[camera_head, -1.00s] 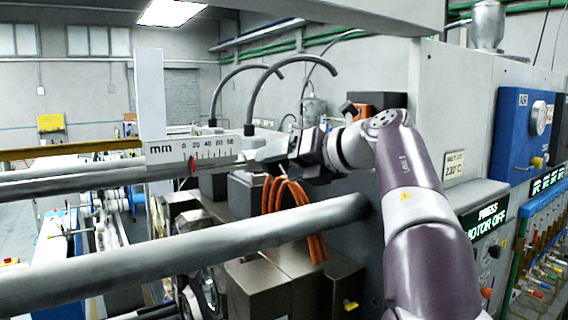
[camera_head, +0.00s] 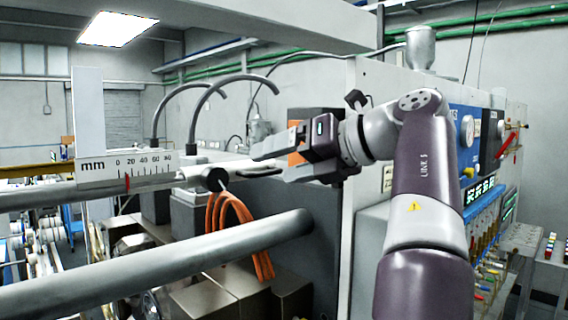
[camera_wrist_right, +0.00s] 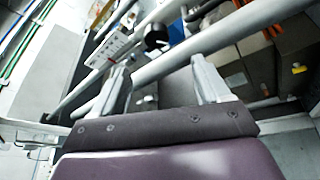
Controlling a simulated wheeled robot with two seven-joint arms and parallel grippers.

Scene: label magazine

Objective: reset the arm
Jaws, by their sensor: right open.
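My right arm (camera_head: 421,185) rises from the bottom of the head view and bends left at the top. My right gripper (camera_head: 262,162) points left and is open, with nothing between its fingers. It is just right of a black knob (camera_head: 215,178) at the end of the bar with the mm scale (camera_head: 128,168). In the right wrist view the two fingers (camera_wrist_right: 160,82) stand apart, with the scale (camera_wrist_right: 112,48) and black knob (camera_wrist_right: 157,37) beyond them. My left gripper is not in view.
A thick grey rail (camera_head: 170,258) crosses the lower left. Orange cables (camera_head: 232,225) hang below the knob. Two curved dark hoses (camera_head: 205,95) rise behind the scale. A machine wall with blue panels (camera_head: 462,135) stands behind and right of my arm.

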